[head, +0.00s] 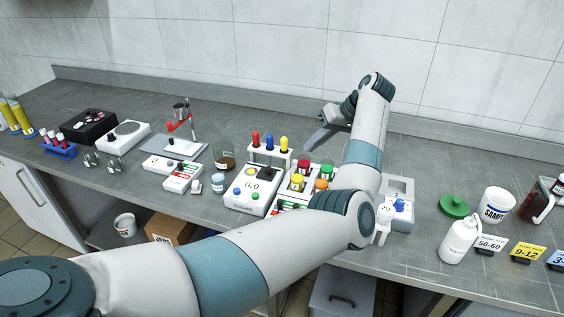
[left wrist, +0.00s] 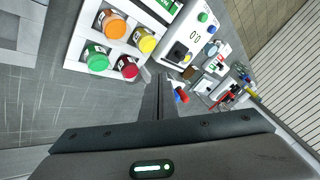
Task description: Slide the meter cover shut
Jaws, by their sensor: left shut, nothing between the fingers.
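The meter (head: 243,200) is a white box with a 0.0 display on the bench, left of my forearm. The meter (left wrist: 195,22) and the dark panel (left wrist: 179,54) also show in the left wrist view. My left gripper (head: 312,143) is shut and empty, behind the jar rack and apart from the meter. Its closed fingers (left wrist: 158,84) point toward the meter side in the wrist view. My right gripper is out of view.
A white rack (left wrist: 125,45) of colored jars stands beside the meter. A stand with red, blue and yellow-topped bottles (head: 270,149) is behind the meter. A white bottle (head: 459,241) and a green lid (head: 454,206) stand at right. The back of the bench is clear.

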